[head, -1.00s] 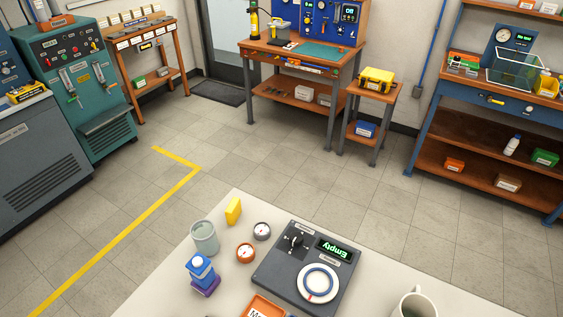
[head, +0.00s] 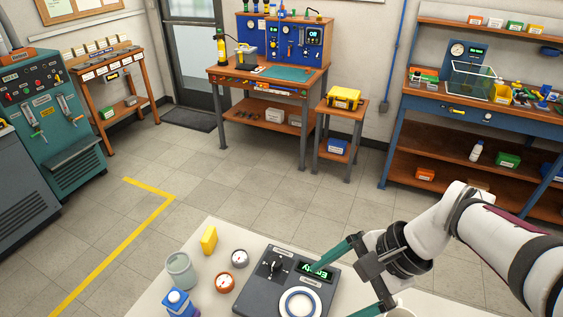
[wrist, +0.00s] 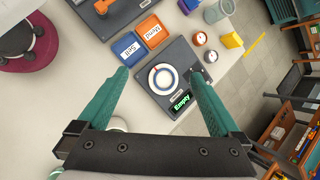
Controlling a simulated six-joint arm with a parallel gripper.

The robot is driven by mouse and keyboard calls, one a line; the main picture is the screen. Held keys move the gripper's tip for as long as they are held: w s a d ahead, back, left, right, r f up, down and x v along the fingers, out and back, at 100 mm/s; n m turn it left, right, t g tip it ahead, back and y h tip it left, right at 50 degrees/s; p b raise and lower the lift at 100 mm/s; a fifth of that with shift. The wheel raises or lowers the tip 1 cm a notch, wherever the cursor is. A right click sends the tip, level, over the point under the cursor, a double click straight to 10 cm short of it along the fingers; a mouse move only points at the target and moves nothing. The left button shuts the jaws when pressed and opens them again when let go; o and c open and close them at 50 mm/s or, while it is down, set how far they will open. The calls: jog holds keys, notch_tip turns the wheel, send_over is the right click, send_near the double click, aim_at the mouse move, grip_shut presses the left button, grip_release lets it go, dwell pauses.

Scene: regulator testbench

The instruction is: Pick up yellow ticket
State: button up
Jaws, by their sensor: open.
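The yellow ticket (head: 209,239) stands upright on the pale table near its far left edge, and it also shows in the wrist view (wrist: 231,40) at the upper right. My gripper (head: 336,291) is open and empty, with teal fingers. It is to the right of the ticket, over the dark grey test unit (head: 258,290), well apart from the ticket. In the wrist view, the spread fingers (wrist: 160,73) frame the unit's white dial.
Beside the ticket stand a grey cup (head: 181,270), a blue bottle (head: 178,303), a dark gauge (head: 239,257) and an orange-rimmed gauge (head: 224,283). Blue (wrist: 128,48) and orange (wrist: 151,31) labelled trays lie beside the unit in the wrist view. The floor lies beyond the table edge.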

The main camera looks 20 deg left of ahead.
jog(key=w+a+f+m+g+y, duration=0.1)
jog(key=w+a+f+m+y, duration=0.3)
jog(key=w+a, duration=0.7)
jog(key=m+y, duration=0.3)
send_near(212, 235)
jog(key=x, duration=0.8)
jog(key=shift+s+a+f, duration=0.1)
jog(key=shift+a+f, duration=0.05)
jog(key=c, duration=1.2)
jog(key=shift+c, duration=0.2)
